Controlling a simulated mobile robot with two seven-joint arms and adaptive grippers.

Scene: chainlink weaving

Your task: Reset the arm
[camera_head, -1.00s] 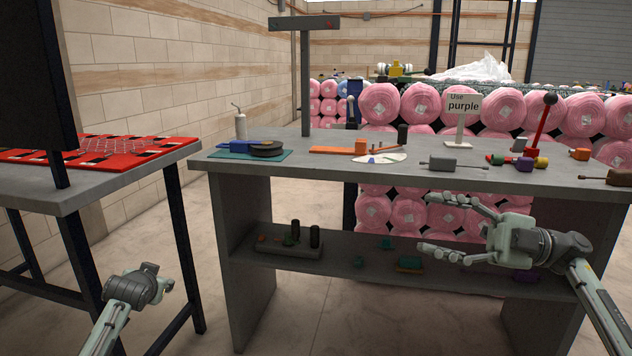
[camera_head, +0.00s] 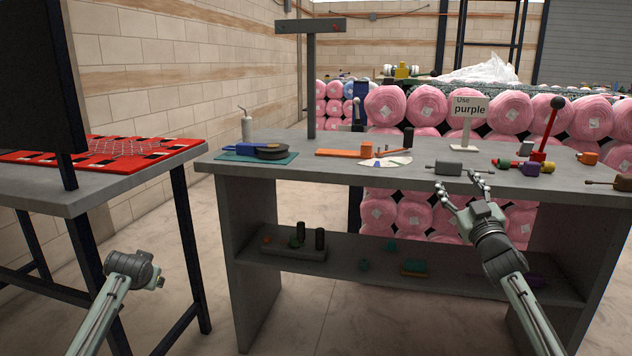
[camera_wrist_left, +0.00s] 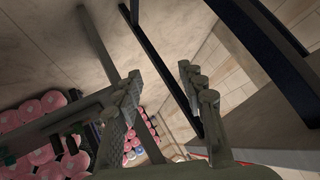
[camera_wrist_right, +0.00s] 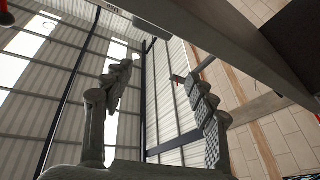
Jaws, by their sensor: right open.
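My right gripper (camera_head: 457,184) is open and empty, with its fingers pointing up and away in the head view, near the front edge of the grey workbench (camera_head: 345,172). Its spread fingers show with nothing between them in the right wrist view (camera_wrist_right: 153,78). My left gripper is low at the left of the head view, where its wrist shows but its fingers are hard to make out. In the left wrist view the left gripper (camera_wrist_left: 160,75) has its two fingers apart and nothing between them.
A grey cylinder with a rod (camera_head: 449,168) lies on the bench just beyond the right fingers. A sign reading "Use purple" (camera_head: 469,106) and a red lever (camera_head: 547,132) stand farther back. A second table with a red mat (camera_head: 120,153) is at left. Open floor lies between the tables.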

